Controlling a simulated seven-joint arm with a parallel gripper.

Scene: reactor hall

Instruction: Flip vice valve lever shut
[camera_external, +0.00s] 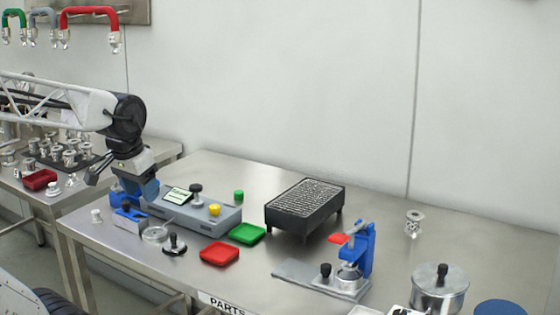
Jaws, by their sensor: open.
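My gripper (136,192) hangs over the left end of the table, pointing down, with its blue fingers open. Just below it is a small blue vice-like fixture (128,216) beside a grey control box (200,212). The fingers overlap the fixture in the picture, so I cannot tell whether they touch. A valve lever on this fixture cannot be made out; the gripper may hide it. At the right, a blue upright stand (361,250) on a metal base carries a red lever-like part (339,239) sticking out to the left, well apart from my gripper.
Red (219,253) and green (247,233) trays, a black knobbed part (174,244) and a dark ribbed block (305,203) stand nearby. A lidded metal pot (439,288) is at front right. The table's back right is mostly clear.

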